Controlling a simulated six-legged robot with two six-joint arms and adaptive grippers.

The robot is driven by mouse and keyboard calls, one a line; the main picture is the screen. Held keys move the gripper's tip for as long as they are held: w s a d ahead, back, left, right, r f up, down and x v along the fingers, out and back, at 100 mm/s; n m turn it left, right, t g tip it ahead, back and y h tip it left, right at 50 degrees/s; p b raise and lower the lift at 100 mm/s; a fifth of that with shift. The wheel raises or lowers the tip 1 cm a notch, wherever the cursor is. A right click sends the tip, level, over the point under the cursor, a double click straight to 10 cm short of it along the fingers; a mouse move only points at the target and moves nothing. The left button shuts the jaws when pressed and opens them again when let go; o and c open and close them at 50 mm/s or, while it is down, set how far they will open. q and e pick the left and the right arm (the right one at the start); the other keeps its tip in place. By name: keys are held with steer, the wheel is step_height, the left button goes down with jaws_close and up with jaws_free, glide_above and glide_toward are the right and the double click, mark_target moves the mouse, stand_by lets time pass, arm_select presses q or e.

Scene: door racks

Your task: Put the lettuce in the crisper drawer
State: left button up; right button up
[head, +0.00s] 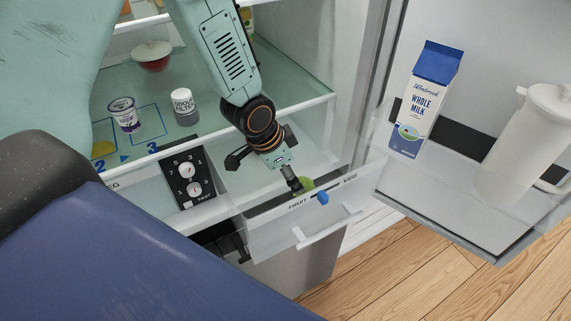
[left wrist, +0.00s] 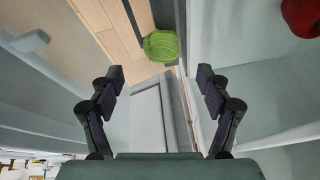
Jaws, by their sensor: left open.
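The green lettuce (head: 307,184) shows in the head view just behind the front panel of the pulled-out crisper drawer (head: 283,222); one finger and the panel hide most of it. In the left wrist view the round, ribbed lettuce (left wrist: 160,45) lies beyond the fingertips, apart from them. My left gripper (head: 264,168) is above the drawer, pointing down toward it. In the left wrist view the left gripper (left wrist: 160,75) is open, with nothing between its fingers. My right gripper is not in view.
A shelf above holds a yogurt cup (head: 124,114), an odour filter jar (head: 185,106) and a red bowl (head: 151,56). A control panel (head: 188,175) is left of the drawer. The open door (head: 440,190) at right holds a milk carton (head: 424,100) and white pitcher (head: 525,140).

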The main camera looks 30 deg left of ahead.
arm_select(q)
steer(key=shift+p+v, duration=0.3)
steer(key=shift+v, duration=1.2)
